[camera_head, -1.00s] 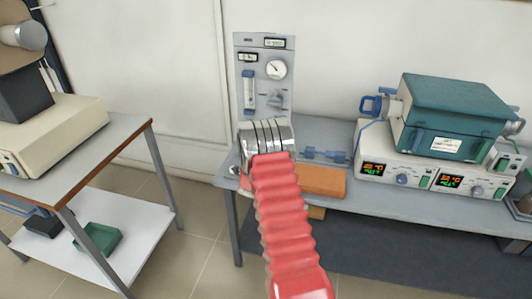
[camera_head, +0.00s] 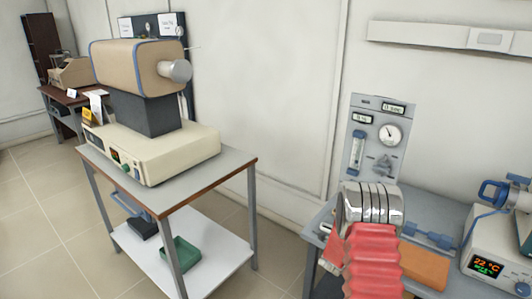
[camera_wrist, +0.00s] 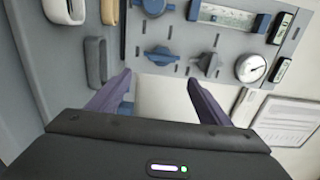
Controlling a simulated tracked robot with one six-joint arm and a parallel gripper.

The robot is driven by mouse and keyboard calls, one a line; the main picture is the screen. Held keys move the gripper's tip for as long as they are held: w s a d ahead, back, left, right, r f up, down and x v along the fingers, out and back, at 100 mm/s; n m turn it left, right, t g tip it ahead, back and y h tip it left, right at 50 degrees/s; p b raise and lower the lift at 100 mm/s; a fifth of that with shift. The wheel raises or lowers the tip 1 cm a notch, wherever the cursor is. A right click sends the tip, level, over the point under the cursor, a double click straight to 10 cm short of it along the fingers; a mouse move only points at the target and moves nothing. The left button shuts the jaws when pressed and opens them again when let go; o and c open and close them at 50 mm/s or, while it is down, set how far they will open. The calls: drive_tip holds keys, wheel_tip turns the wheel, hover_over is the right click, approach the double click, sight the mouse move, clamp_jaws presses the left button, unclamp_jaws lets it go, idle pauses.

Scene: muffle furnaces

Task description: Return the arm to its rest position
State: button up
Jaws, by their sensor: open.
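In the wrist view my gripper (camera_wrist: 158,92) is open, with its two purple fingers spread apart and nothing between them. The dark gripper body fills the bottom of that view, with a small lit indicator on it. In the head view my arm shows as a red ribbed sleeve (camera_head: 373,262) with chrome rings (camera_head: 370,205) at its far end. It reaches toward the grey gauge panel (camera_head: 375,138) over the right bench. The gripper itself is hidden in the head view. In the wrist view the panel's round gauge (camera_wrist: 251,68) lies beyond the fingers at the upper right.
The right bench (camera_head: 440,213) carries an orange block (camera_head: 423,266), a blue fitting (camera_head: 428,236) and a white controller (camera_head: 492,250). A cart (camera_head: 222,162) with a beige tube furnace (camera_head: 125,65) stands left. Tiled floor is clear between cart and bench.

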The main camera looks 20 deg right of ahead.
drive_tip(key=w+a+r+n+t+y, duration=0.1)
drive_tip(key=a+r+n+y, duration=0.9)
drive_tip(key=a+r, duration=0.9)
drive_tip(key=s+a+r+n+g+y, duration=0.35)
drive_tip(key=s+a+n, duration=0.85)
drive_tip(key=s+a, duration=0.65)
drive_tip(key=s+a+n+g, duration=0.1)
drive_tip(key=s+n, duration=0.2)
drive_tip(key=s, duration=0.6)
drive_tip(key=s+a+f+n+g, duration=0.1)
drive_tip(key=s+a+n+g, duration=0.1)
drive_tip(key=s, duration=0.8)
drive_tip(key=shift+n+y, duration=0.35)
drive_tip(key=shift+n, duration=0.45)
drive_tip(key=shift+a+f, duration=0.1)
drive_tip(key=shift+c, duration=0.2)
